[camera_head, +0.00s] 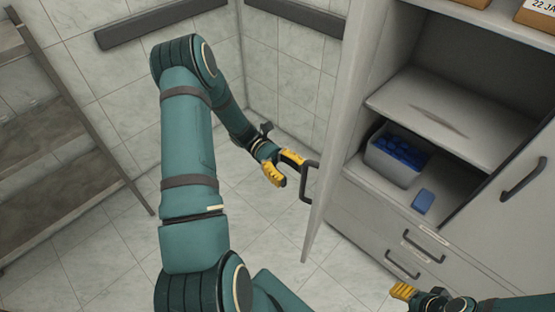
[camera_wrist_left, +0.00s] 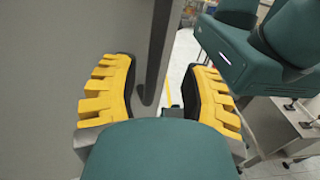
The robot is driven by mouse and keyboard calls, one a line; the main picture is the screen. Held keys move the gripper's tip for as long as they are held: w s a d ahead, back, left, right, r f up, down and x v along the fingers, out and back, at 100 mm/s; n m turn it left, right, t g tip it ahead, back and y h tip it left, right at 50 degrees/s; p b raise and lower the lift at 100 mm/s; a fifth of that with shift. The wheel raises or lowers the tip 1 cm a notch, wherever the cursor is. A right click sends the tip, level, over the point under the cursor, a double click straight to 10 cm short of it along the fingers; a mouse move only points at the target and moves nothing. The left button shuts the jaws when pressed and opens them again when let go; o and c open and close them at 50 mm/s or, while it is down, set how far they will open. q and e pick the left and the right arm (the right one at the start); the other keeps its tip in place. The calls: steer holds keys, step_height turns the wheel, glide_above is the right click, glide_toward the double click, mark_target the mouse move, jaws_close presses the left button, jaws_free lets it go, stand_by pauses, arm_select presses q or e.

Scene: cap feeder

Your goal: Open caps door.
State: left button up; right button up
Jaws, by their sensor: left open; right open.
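The caps door (camera_head: 340,110) is a tall grey panel, seen nearly edge-on and swung open at the left side of the cabinet. Its dark handle (camera_head: 308,182) faces left. My left gripper (camera_head: 285,168) is open with its yellow fingers right by the handle. In the left wrist view the dark handle bar (camera_wrist_left: 162,50) appears between the spread fingers (camera_wrist_left: 158,100), and the door face (camera_wrist_left: 60,50) fills the left side. I cannot tell whether the fingers touch the handle. My right gripper (camera_head: 405,291) is low, in front of the drawers, open and partly out of frame.
Behind the door, a grey bin (camera_head: 393,165) of blue caps and a blue piece (camera_head: 423,201) sit on the cabinet shelf. Drawers (camera_head: 400,240) are below, and another door (camera_head: 515,190) is at right. A rack (camera_head: 60,130) stands at left. Floor between is clear.

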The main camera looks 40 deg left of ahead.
arm_select(q)
steer(key=w+a, duration=0.1)
steer(key=a, duration=0.8)
steer(key=shift+a, duration=0.35)
steer(key=shift+r, duration=0.1)
